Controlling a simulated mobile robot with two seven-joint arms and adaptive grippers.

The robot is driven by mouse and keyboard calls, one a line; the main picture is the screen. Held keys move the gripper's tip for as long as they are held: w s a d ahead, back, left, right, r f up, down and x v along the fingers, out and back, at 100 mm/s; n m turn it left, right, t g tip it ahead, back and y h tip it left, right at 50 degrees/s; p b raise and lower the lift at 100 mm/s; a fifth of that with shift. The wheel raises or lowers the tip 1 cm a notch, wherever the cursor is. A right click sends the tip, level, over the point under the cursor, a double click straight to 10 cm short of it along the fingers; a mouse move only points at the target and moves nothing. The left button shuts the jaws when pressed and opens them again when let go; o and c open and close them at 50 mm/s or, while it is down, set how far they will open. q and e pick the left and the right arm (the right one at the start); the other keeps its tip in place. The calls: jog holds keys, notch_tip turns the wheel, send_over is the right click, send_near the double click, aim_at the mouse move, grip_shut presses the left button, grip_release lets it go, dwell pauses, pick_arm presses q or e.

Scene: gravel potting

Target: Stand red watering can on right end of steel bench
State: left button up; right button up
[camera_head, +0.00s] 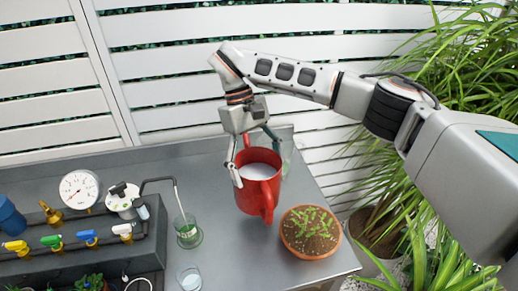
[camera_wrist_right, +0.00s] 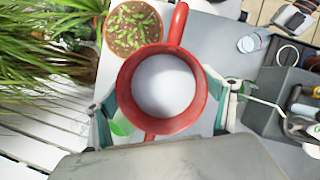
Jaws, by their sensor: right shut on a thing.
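The red watering can (camera_head: 259,190) is upright over the right end of the steel bench (camera_head: 215,165), with its handle facing the front. Its open top shows a white inside, also seen from above in the wrist view (camera_wrist_right: 163,85). My right gripper (camera_head: 255,158) is shut on the can, with one finger on each side of its body. In the wrist view the fingers flank the can's rim. I cannot tell whether the can's base touches the bench. My left gripper is not in view.
A terracotta pot of seedlings (camera_head: 311,232) stands close to the can's right, near the bench edge. A clear glass (camera_head: 287,153) is just behind the can. A green-bottomed glass (camera_head: 188,232) and another small glass (camera_head: 190,278) stand left. Valves and a gauge (camera_head: 80,190) fill the far left.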

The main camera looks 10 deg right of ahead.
aim_at(255, 169)
notch_tip(255, 169, down, 3)
jog(key=shift+f, duration=0.65)
jog(key=shift+w+f+p, duration=0.1)
jog(key=shift+f+p, duration=0.3)
jog(key=shift+f, duration=1.35)
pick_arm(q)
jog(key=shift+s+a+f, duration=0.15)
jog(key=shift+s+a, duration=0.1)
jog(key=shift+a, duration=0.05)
pick_arm(e)
jog(key=o, duration=2.1)
jog(key=shift+f, duration=0.1)
